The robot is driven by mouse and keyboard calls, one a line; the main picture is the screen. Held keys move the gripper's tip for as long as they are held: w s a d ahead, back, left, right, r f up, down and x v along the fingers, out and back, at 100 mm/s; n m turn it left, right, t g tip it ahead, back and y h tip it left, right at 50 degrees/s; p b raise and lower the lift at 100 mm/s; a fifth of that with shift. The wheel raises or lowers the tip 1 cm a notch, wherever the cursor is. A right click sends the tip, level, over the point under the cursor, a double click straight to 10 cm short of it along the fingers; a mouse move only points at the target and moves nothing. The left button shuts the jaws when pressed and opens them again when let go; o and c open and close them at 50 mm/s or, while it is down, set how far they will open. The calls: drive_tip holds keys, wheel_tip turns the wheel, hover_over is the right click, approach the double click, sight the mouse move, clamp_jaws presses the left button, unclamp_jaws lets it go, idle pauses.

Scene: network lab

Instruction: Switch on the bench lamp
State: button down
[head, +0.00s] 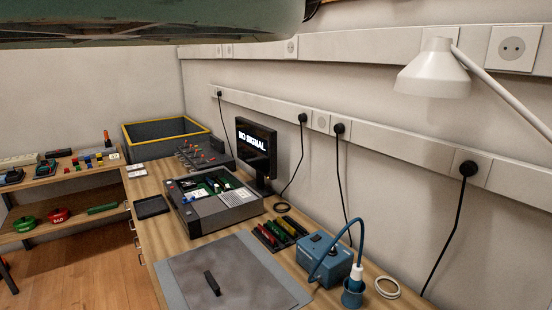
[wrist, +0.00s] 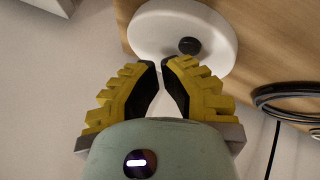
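The bench lamp's white conical shade (head: 434,72) hangs at the upper right in the head view, with its pale arm (head: 505,95) sloping down to the right edge. Its base is outside that view. In the wrist view, a round white base (wrist: 165,27), apparently the lamp's, sits on a wooden surface and bears a dark round button (wrist: 189,46). My gripper (wrist: 160,63) has yellow ribbed fingers with dark pads. Its fingertips are a narrow gap apart, with nothing held between them. They appear just short of the button. Whether they touch the base I cannot tell.
A coiled black cable (wrist: 285,100) lies right of the base. The bench holds an opened grey device (head: 215,205), a monitor (head: 256,150), a blue box (head: 325,257) with a cable and a grey mat (head: 180,275). Black plugs and cords run along the wall.

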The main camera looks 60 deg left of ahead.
drive_tip(key=shift+a+f+b, duration=0.1)
drive_tip(key=shift+f+b, duration=0.3)
drive_tip(key=shift+f, duration=0.05)
idle(0.6)
drive_tip(key=shift+r+p, duration=0.7)
drive_tip(key=shift+r, duration=0.2)
drive_tip(key=shift+r, duration=0.1)
wheel_tip(320, 180, up, 6)
drive_tip(key=p, duration=0.4)
